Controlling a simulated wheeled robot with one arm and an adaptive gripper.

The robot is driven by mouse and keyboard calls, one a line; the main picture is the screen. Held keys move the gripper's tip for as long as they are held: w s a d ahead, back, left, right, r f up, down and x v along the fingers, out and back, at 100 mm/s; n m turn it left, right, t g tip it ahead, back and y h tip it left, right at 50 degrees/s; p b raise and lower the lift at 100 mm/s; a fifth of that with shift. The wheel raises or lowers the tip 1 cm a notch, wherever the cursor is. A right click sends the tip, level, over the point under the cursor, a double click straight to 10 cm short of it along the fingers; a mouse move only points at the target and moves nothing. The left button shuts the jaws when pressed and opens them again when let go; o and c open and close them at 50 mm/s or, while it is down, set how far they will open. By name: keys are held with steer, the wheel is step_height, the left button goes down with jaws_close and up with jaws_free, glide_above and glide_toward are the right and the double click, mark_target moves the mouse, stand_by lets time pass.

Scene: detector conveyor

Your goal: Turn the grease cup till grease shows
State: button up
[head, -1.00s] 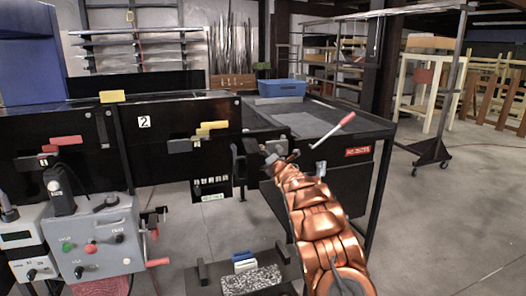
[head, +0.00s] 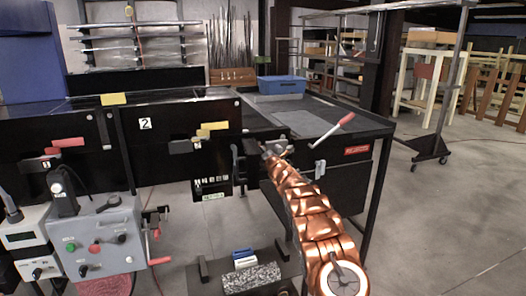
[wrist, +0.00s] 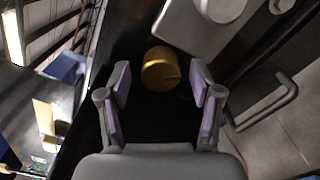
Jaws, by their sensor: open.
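A short brass-coloured cylinder, which looks like the grease cup (wrist: 160,68), stands out from a dark surface in the wrist view. My gripper (wrist: 161,97) is open, with one pad to the left and one to the right of the cup. The cup sits between the fingertips, a little beyond them, with a gap on both sides. No grease can be made out on it. In the head view my gripper (head: 277,150) is at the black conveyor end, and the cup is hidden there.
A grey bar handle (wrist: 272,103) lies further right. In the head view a red-gripped lever (head: 346,118) rises right of my gripper, and a blue bin (head: 281,85) stands behind.

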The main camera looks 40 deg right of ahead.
stand_by(0.3)
steer(key=c, duration=1.1)
steer(key=shift+c, duration=0.2)
steer(key=shift+m+p, duration=1.15)
steer(key=shift+m, duration=3.25)
